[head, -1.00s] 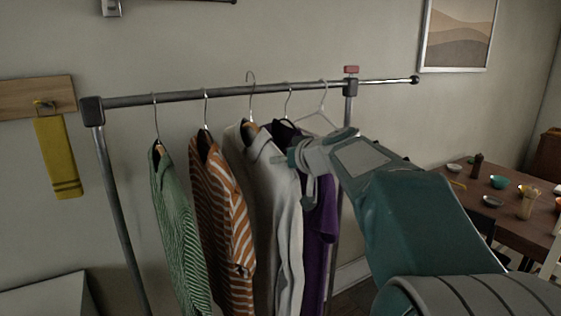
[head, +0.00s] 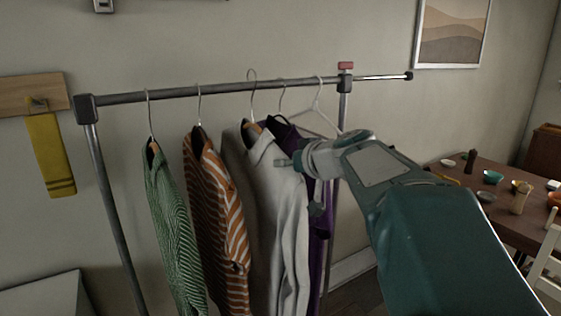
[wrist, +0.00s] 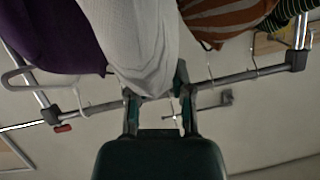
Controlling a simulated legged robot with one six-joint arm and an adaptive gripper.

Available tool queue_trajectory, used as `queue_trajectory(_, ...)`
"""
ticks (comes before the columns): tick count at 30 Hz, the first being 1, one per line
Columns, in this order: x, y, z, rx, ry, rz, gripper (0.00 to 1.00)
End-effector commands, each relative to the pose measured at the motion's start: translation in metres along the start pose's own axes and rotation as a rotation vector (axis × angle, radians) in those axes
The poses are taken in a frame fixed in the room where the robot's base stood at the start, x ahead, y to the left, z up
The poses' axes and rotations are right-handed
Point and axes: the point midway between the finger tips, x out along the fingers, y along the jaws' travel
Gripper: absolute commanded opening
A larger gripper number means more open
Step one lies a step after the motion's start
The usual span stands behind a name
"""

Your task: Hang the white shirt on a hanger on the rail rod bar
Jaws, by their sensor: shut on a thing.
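The white shirt (head: 275,190) hangs upright on a hanger (head: 252,100) between the orange striped shirt and the purple garment. The hanger's hook top shows slightly above the rail rod (head: 220,89); I cannot tell whether it rests over the bar or is in front of it. My gripper (head: 294,162) is at the shirt's upper right side. In the upside-down wrist view, my gripper's fingers (wrist: 158,96) stand on either side of the white shirt's upper end (wrist: 145,75), shut on it. The exact grip point is hidden by cloth.
A green striped shirt (head: 172,225), an orange striped shirt (head: 215,200) and a purple garment (head: 317,245) hang on the rail, with an empty white hanger (head: 318,115) at right. A yellow cloth (head: 48,150) hangs on the left wall. A table (head: 500,205) with dishes stands right.

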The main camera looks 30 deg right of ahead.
Motion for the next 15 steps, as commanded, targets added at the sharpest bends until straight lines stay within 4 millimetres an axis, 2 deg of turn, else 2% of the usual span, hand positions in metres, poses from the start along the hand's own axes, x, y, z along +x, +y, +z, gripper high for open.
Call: queue_trajectory(15, -0.024, -0.001, 0.009, -0.001, 0.003, 0.001, 0.00)
